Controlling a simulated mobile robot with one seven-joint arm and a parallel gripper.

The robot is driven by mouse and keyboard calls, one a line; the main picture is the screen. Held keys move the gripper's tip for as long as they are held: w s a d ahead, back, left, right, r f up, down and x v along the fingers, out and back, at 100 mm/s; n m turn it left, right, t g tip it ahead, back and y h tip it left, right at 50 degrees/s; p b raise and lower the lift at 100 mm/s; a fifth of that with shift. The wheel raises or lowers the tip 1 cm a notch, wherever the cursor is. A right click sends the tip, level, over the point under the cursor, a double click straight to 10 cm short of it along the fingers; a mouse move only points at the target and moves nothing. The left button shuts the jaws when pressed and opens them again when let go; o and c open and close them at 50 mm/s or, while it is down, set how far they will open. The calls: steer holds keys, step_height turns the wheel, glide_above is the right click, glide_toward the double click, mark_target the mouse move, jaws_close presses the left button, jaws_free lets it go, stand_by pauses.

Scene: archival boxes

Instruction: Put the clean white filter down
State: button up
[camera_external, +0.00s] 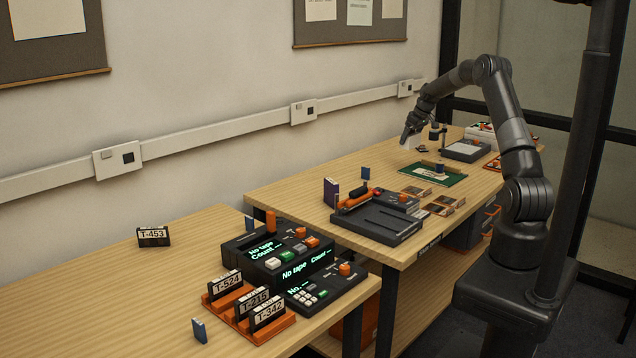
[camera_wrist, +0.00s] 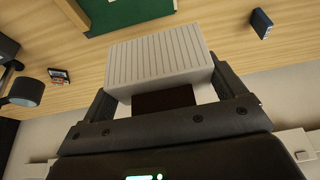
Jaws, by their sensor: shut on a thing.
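The clean white filter (camera_wrist: 160,55) is a pale block with a ribbed face, close up in the wrist view. My gripper (camera_wrist: 165,92) is shut on it, with one finger against each side. In the external view, my gripper (camera_external: 407,141) is small and points down over the far table, near the wall and behind the green mat (camera_external: 447,178). The filter is too small to make out clearly there. I cannot tell whether its underside touches the table.
The green mat's edge (camera_wrist: 125,14) lies beyond the filter in the wrist view, with bare wood between. A small blue box (camera_wrist: 261,22) stands to the right. A dark round-headed object (camera_wrist: 25,92) is at left. A grey device (camera_external: 467,150) stands right of my gripper.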

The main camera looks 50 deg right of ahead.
steer(key=shift+s+d, duration=0.35)
steer(key=shift+s, duration=0.05)
steer(key=w+a+f, duration=0.2)
steer(key=w, duration=0.1)
steer(key=w+a+f, duration=0.2)
steer(key=w, duration=0.1)
steer(key=w+a+f, duration=0.2)
steer(key=w+f, duration=0.1)
steer(key=shift+w, duration=0.2)
steer(key=shift+f, duration=1.95)
steer(key=shift+f, duration=0.1)
steer(key=o, duration=0.7)
steer(key=shift+o, duration=0.2)
